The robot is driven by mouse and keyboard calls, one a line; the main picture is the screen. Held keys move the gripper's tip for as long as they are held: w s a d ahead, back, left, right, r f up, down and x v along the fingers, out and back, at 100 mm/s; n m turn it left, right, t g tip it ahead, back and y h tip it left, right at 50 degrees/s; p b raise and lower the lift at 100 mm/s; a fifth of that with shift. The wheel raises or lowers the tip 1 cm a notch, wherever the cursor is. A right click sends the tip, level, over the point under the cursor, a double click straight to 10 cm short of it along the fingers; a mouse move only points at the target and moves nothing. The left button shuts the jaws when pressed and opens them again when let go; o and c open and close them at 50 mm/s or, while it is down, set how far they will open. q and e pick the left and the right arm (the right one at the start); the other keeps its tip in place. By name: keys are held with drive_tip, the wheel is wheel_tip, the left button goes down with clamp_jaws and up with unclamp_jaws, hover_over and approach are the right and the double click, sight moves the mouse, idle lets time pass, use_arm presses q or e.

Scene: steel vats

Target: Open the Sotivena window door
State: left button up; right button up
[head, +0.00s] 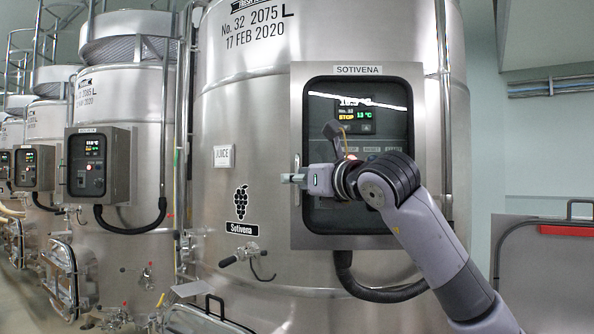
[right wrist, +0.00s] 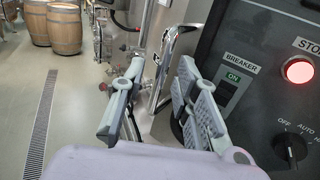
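The Sotivena control box (head: 300,110) is mounted on the large steel vat under a "SOTIVENA" label. Its dark window door (head: 350,218) looks shut, with a display and buttons showing behind it. My right gripper (head: 290,179) reaches in from the right across the window to the box's left edge. In the right wrist view its two fingers (right wrist: 160,105) are spread apart. A shiny metal handle (right wrist: 170,62) shows in the gap between them; contact cannot be made out. My arm hides part of the window. My left gripper is not in view.
In the right wrist view, a red stop light (right wrist: 298,70), breaker switch (right wrist: 233,90) and dial (right wrist: 290,147) lie right of the fingers. A valve lever (head: 245,254) sticks out from the vat at lower left. A black cable (head: 380,292) hangs below the box.

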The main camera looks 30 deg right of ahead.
drive_tip(key=shift+w, duration=0.55)
drive_tip(key=shift+c, duration=0.6)
clamp_jaws()
